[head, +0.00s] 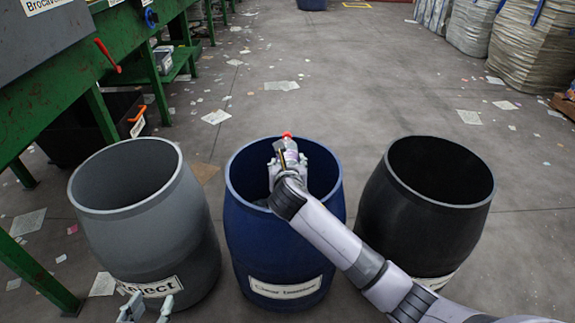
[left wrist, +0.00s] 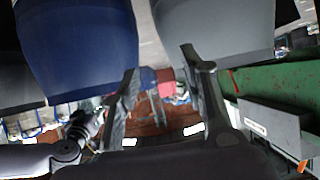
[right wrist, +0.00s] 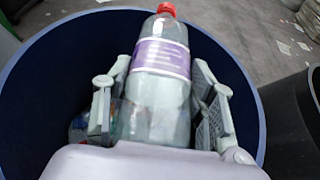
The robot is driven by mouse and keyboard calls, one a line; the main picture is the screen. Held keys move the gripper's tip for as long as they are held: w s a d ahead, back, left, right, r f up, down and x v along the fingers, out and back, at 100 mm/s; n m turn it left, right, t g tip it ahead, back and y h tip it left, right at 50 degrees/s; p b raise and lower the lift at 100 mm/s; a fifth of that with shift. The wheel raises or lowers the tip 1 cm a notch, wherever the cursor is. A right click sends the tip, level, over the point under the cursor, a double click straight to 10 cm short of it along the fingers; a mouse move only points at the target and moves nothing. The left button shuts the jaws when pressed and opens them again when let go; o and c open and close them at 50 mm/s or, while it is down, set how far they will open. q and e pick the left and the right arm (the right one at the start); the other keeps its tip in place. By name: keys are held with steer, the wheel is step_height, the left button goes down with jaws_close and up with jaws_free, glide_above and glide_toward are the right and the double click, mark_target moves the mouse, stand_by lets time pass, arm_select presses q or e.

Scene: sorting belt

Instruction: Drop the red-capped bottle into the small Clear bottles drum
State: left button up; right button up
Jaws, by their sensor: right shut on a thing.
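The clear bottle with a red cap and purple label (right wrist: 160,75) is between the fingers of my right gripper (right wrist: 160,105), which is shut on it. In the head view the red cap (head: 287,134) shows just beyond my right gripper (head: 287,160). Both are over the mouth of the blue drum (head: 240,235), whose front label (head: 285,288) seems to read Clear bottles. In the right wrist view the blue rim surrounds the bottle. My left gripper (head: 145,308) is empty at the bottom edge, in front of the grey drum; its fingers stand apart in the left wrist view (left wrist: 165,100).
The grey Reject drum (head: 150,235) stands left of the blue one, and a black drum (head: 420,230) stands right. A green sorting bench (head: 60,90) runs along the left. Scraps of paper litter the floor behind the drums. Some contents (right wrist: 80,128) show inside the blue drum.

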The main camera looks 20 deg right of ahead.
steer(key=shift+f+b, duration=0.45)
steer(key=shift+b, duration=0.15)
arm_select(q)
steer(key=w+d+r+t+h, duration=0.1)
steer(key=w+r+t, duration=0.2)
steer(key=r, duration=0.3)
steer(key=shift+d+r+t, duration=0.3)
steer(key=shift+d+t, duration=0.1)
steer(key=shift+t, duration=0.2)
steer(key=shift+w, duration=0.1)
arm_select(e)
steer(key=o, duration=1)
steer(key=v, duration=1.2)
steer(key=shift+f, duration=0.15)
steer(key=shift+a+f, duration=0.1)
